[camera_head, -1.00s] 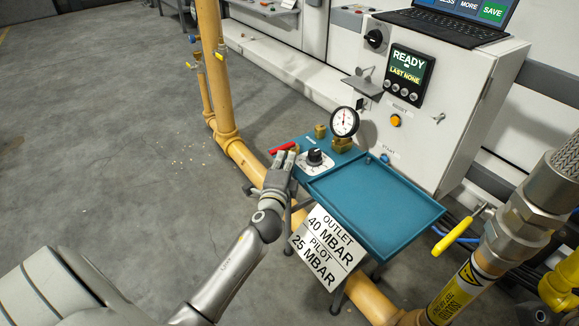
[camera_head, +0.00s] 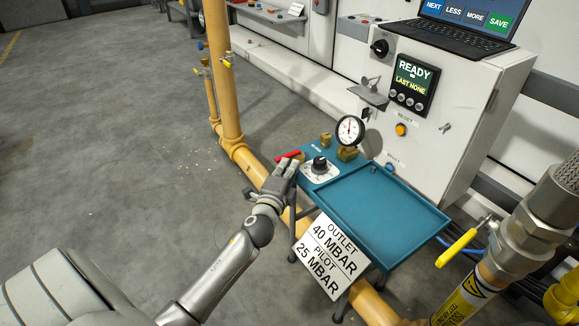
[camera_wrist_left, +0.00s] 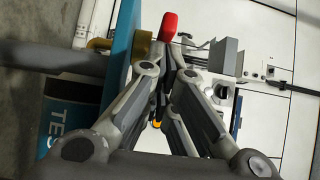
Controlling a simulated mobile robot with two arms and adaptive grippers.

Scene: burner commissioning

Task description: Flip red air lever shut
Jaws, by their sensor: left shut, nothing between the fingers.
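The red air lever (camera_head: 288,155) shows as a short red bar at the left end of the teal test stand (camera_head: 312,196), left of the black knob. In the left wrist view the red lever (camera_wrist_left: 169,25) is just beyond my fingertips, near the brass fitting (camera_wrist_left: 143,43). My left gripper (camera_head: 291,165) is shut and empty, its tips right at the lever; I cannot tell whether they touch it. It also shows in the left wrist view (camera_wrist_left: 170,60). The lever's pivot is hidden. My right gripper is not in view.
A pressure gauge (camera_head: 350,131) and a black knob (camera_head: 320,163) stand close right of the lever. A yellow pipe (camera_head: 217,60) rises behind. A white control cabinet (camera_head: 455,110) reading READY stands at the right. Open floor lies left.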

